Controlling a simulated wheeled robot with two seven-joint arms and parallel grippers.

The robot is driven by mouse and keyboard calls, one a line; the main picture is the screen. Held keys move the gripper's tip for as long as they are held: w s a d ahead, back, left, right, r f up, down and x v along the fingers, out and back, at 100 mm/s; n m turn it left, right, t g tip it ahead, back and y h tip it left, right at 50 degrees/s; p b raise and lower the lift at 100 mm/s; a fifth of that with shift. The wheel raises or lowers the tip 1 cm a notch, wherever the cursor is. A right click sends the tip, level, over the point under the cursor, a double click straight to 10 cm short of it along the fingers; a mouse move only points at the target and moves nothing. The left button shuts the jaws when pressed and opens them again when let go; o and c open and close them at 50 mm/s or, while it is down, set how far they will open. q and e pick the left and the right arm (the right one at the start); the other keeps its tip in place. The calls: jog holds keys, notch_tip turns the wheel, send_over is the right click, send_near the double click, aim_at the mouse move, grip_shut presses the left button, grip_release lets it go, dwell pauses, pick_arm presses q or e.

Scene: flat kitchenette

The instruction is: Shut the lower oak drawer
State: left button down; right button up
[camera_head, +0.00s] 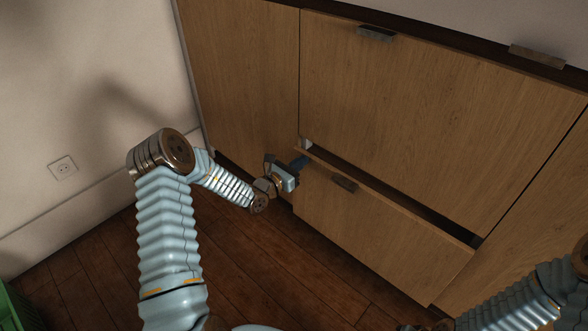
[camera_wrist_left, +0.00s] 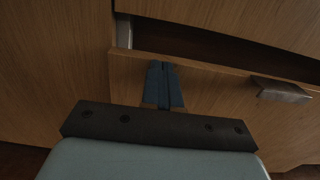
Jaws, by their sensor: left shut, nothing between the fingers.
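The lower oak drawer (camera_head: 375,235) is pulled out a little, with a dark gap along its top edge. Its dark metal handle (camera_head: 344,183) sits near the top of the front. In the left wrist view the drawer front (camera_wrist_left: 220,100) shows with the handle (camera_wrist_left: 280,90) to the right. My left gripper (camera_head: 301,163) is shut and empty at the drawer's upper left corner. Its blue fingers (camera_wrist_left: 163,84) are together in front of the drawer front; I cannot tell whether they touch it. My right arm shows at the lower right, its gripper not clearly seen.
The upper oak drawer (camera_head: 430,110) is above, with its handle (camera_head: 376,33), and looks shut. A plain oak panel (camera_head: 245,80) is on the left. The wooden floor (camera_head: 250,265) is clear below. A green crate (camera_head: 18,308) stands at the lower left.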

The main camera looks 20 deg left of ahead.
pick_arm(q)
jog(key=shift+x, duration=1.4)
pick_arm(e)
jog(key=shift+w+d+f, duration=0.15)
jog(key=shift+w+f, duration=0.1)
jog(key=shift+w, duration=0.05)
